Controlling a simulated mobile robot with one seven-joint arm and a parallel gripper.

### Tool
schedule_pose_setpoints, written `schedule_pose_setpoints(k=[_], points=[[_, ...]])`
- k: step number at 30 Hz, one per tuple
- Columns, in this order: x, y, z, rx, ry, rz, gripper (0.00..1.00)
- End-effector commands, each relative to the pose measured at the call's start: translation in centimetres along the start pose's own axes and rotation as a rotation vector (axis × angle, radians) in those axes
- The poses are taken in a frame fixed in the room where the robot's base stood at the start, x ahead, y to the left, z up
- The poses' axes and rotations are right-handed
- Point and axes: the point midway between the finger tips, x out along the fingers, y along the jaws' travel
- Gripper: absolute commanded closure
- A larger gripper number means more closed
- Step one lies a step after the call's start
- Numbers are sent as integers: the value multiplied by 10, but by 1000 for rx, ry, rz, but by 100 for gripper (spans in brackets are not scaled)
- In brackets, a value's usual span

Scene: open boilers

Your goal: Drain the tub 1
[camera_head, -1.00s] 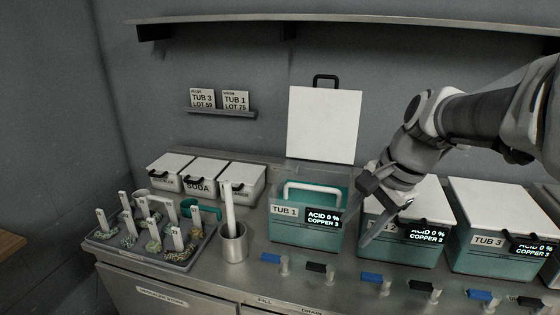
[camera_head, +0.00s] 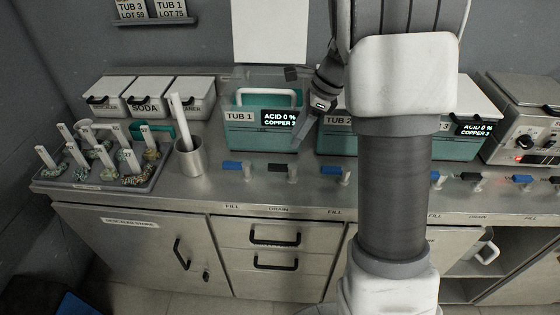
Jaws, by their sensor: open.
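Tub 1 (camera_head: 242,138) is a teal open tub on the steel counter, with a white bar handle (camera_head: 266,91) showing at its top. Its display (camera_head: 279,118) reads ACID 0 % and COPPER 3, partly covered by my gripper. A black-handled tap (camera_head: 278,168) stands in front of it above the DRAIN label. A blue-handled tap (camera_head: 232,166) stands to its left above FILL. My gripper (camera_head: 297,108) is open and empty at the right front of tub 1. One dark finger points down toward the black tap, apparently apart from it.
Tub 2 (camera_head: 336,143) is partly hidden by my arm. Another blue tap (camera_head: 330,170) is right of the black one. A steel cup (camera_head: 189,158) with a white stick and a tray (camera_head: 88,181) of tagged items stand left. A white lid (camera_head: 270,32) leans behind tub 1.

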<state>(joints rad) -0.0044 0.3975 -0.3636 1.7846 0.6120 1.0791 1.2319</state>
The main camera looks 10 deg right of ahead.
Motion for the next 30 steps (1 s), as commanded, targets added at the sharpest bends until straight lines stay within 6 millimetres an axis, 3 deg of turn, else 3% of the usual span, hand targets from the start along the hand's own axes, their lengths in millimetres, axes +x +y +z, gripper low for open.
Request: schedule_pose_setpoints(k=[1, 9, 15, 28, 30], points=[[14, 1, 0, -1, 1, 5, 45], [72, 1, 0, -2, 1, 4, 45], [100, 0, 0, -4, 0, 2, 45], [110, 0, 0, -3, 0, -1, 45], [110, 0, 0, -3, 0, 0, 54]])
